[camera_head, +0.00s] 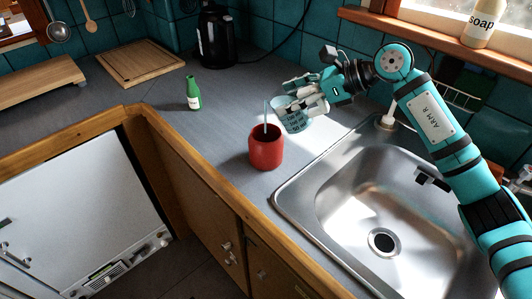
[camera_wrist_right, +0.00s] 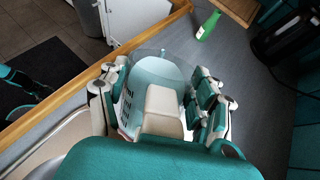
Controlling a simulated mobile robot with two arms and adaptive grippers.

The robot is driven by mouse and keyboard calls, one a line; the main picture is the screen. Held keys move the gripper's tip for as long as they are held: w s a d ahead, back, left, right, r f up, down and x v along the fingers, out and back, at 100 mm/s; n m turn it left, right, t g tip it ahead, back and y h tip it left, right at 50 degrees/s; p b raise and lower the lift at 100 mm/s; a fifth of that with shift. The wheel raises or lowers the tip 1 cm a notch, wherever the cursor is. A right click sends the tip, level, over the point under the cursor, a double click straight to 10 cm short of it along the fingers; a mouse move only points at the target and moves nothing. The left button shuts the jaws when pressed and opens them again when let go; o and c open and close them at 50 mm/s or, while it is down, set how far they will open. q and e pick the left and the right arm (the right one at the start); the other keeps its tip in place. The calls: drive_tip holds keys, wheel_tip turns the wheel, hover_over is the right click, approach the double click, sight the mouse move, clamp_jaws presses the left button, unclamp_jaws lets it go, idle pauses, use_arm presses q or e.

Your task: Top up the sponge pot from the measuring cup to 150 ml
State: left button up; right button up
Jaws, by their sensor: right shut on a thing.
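The red sponge pot (camera_head: 266,148) stands upright on the grey worktop, left of the sink. My right gripper (camera_head: 305,108) is shut on the clear measuring cup (camera_head: 289,116) and holds it tilted, lip to the left, above and just right of the pot. A thin pale blue streak (camera_head: 265,117) runs from near the lip down to the pot's mouth and looks like pouring liquid. In the right wrist view the cup (camera_wrist_right: 160,72) holds pale blue liquid between my fingers. Its scale cannot be read, and the pot's inside is hidden. My left gripper is not in view.
A small green bottle (camera_head: 193,94) stands on the worktop behind and left of the pot. The steel sink (camera_head: 345,200) lies to the right under my arm. A black kettle (camera_head: 216,40) and a wooden board (camera_head: 138,61) stand at the back. Worktop left of the pot is clear.

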idle(0.4)
drive_tip(key=shift+h+p, duration=0.3)
drive_tip(key=shift+p, duration=0.1)
drive_tip(key=shift+a+p, duration=0.1)
drive_tip(key=shift+p, duration=0.25)
drive_tip(key=shift+h, duration=0.3)
idle(0.3)
drive_tip(key=shift+r, duration=0.1)
drive_tip(key=shift+p, duration=0.3)
